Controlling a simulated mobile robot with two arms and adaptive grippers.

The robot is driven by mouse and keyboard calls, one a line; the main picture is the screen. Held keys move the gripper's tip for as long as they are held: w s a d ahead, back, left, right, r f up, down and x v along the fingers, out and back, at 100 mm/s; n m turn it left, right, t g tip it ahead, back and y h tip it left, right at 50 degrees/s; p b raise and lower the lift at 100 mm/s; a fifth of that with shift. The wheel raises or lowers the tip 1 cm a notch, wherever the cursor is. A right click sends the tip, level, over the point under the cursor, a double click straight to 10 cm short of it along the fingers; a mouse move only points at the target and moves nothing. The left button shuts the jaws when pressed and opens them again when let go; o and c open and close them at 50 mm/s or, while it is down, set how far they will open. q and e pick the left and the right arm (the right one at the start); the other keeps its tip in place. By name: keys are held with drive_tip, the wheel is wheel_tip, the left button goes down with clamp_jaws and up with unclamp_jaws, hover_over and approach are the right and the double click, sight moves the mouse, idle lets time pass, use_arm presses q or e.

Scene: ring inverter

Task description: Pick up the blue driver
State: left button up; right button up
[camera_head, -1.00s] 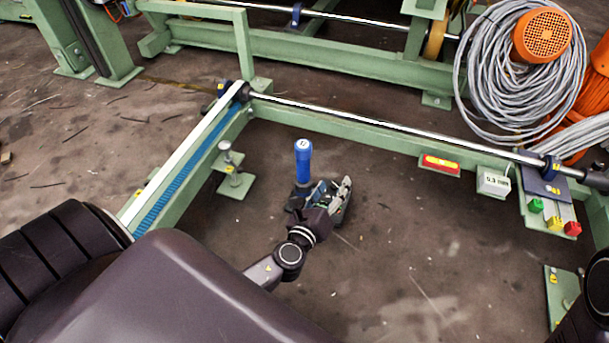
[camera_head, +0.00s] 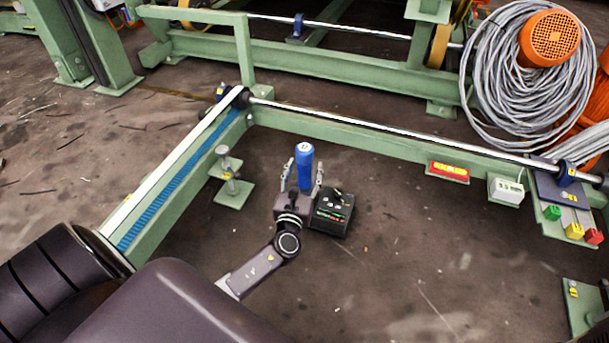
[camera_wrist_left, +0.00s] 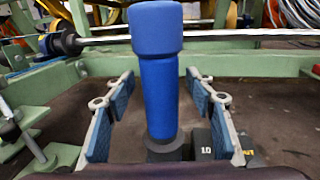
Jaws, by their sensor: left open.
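The blue driver (camera_head: 304,165) stands upright in the middle of the bay framed by green beams. In the left wrist view the driver (camera_wrist_left: 158,75) shows large, between the two finger pads and apart from both. My left gripper (camera_head: 302,178) is open around the driver, one finger on each side. It also shows in the left wrist view (camera_wrist_left: 160,115) with blue-faced pads. The driver's lower end is partly hidden by the gripper in the head view. My right gripper is not in view.
A dark box (camera_head: 332,213) sits just right of the gripper. A post on a green plate (camera_head: 232,190) stands to the left. A steel rod (camera_head: 390,128) and green beam run behind. Grey cable coils (camera_head: 530,75) lie at the upper right.

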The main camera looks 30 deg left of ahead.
use_arm(q)
drive_tip(key=shift+w, duration=0.15)
drive_tip(key=c, duration=1.2)
drive_tip(key=shift+r, duration=0.15)
clamp_jaws()
drive_tip(key=shift+r, duration=0.15)
